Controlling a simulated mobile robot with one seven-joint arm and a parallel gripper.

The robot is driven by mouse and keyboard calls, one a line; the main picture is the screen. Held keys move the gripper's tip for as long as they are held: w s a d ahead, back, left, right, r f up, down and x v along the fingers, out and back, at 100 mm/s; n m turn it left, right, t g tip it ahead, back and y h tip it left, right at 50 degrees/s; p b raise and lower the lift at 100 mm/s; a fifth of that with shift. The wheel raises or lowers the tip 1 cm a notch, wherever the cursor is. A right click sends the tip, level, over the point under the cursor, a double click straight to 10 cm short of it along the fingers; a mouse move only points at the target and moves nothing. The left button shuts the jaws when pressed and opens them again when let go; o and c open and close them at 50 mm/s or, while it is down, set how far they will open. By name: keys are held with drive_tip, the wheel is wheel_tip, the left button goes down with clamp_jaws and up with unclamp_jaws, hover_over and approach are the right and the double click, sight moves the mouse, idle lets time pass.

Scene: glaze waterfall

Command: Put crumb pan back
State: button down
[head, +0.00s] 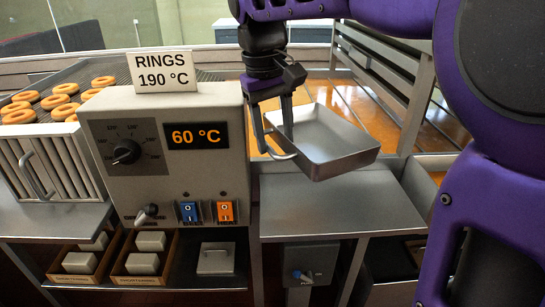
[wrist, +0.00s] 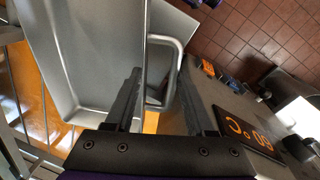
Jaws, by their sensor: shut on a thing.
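The crumb pan (head: 322,142) is a shallow, rectangular, empty grey metal tray with a wire loop handle on its near left side. My gripper (head: 286,128) points down and is shut on that handle. It holds the pan tilted, apparently above the grey metal counter (head: 325,205) to the right of the control box. In the wrist view the pan (wrist: 85,62) fills the upper left, and its handle (wrist: 178,50) runs between the fingers of my gripper (wrist: 158,95). The handle's exact contact with the fingers is partly hidden.
The control box (head: 175,165) reads 60 °C and carries a "RINGS 190 °C" sign (head: 163,71). Ring doughnuts (head: 60,100) lie on a rack at left. A railed amber surface (head: 345,100) lies behind the pan. Boxes (head: 140,262) and a lidded thing (head: 215,258) sit below.

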wheel_tip(320, 180, down, 8)
drive_tip(key=b, duration=0.1)
idle(0.4)
drive_tip(key=shift+f+b, duration=0.5)
drive_tip(key=shift+c, duration=1.2)
unclamp_jaws()
drive_tip(key=r+p, duration=0.1)
drive_tip(key=r, duration=0.3)
drive_tip(key=a+r+p, duration=0.1)
drive_tip(key=r, duration=0.3)
drive_tip(key=r+p, duration=0.1)
drive_tip(key=r, duration=0.4)
drive_tip(key=shift+s+a, duration=0.2)
drive_tip(key=shift+s, duration=0.15)
